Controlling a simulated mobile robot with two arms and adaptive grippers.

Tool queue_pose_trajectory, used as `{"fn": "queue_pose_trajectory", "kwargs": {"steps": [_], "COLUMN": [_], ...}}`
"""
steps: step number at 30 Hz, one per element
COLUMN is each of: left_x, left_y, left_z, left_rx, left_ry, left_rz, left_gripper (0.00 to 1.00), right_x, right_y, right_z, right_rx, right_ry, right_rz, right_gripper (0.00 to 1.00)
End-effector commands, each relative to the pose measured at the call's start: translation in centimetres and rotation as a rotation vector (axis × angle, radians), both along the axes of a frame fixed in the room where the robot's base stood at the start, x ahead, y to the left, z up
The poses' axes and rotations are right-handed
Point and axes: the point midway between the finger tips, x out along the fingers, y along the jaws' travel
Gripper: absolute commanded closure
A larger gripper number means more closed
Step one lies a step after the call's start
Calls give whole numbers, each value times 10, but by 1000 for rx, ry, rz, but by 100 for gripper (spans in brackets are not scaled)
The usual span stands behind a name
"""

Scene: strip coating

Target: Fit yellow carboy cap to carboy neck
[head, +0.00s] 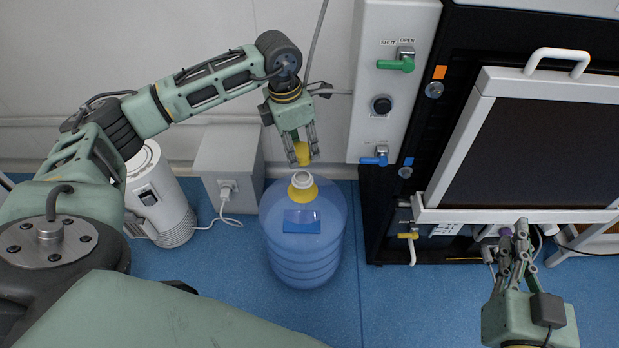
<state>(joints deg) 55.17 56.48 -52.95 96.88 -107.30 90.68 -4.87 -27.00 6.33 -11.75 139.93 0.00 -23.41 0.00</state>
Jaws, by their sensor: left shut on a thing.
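The yellow carboy cap (302,153) is held between the fingers of my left gripper (303,159), which points down. The cap is just above the carboy neck (302,180), with a small gap between them. The neck is white and open, with a yellow collar around its base. The blue translucent carboy (303,255) stands upright on the floor, with a darker blue label on its shoulder. My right gripper (514,230) is at the lower right, well away from the carboy. Its fingers are close together and overlap in this view, so I cannot tell whether it is shut.
A grey box (228,160) with a plugged-in cable and a white cylindrical device (160,200) stand left of the carboy. A black and white machine with a panel of levers (394,85) and a handled door (555,140) stands to the right. Blue floor is clear in front.

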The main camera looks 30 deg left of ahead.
Motion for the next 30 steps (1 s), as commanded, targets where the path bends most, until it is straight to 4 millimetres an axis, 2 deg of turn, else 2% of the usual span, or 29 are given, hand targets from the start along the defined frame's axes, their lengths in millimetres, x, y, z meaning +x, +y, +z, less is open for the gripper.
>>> {"fn": "queue_pose_trajectory", "kwargs": {"steps": [7,20,30], "left_x": [0,0,0], "left_y": [1,1,1], "left_z": [3,1,-13], "left_rx": [1,1,3], "left_ry": [-1,-1,0], "left_rz": [1,1,1], "left_gripper": [92,92,92], "right_x": [-2,-1,0], "right_y": [-2,-2,4], "right_z": [-12,-10,27], "right_rx": [-15,-11,37], "right_ry": [60,42,-140], "right_rz": [-4,-3,9], "right_gripper": [100,100,100]}}
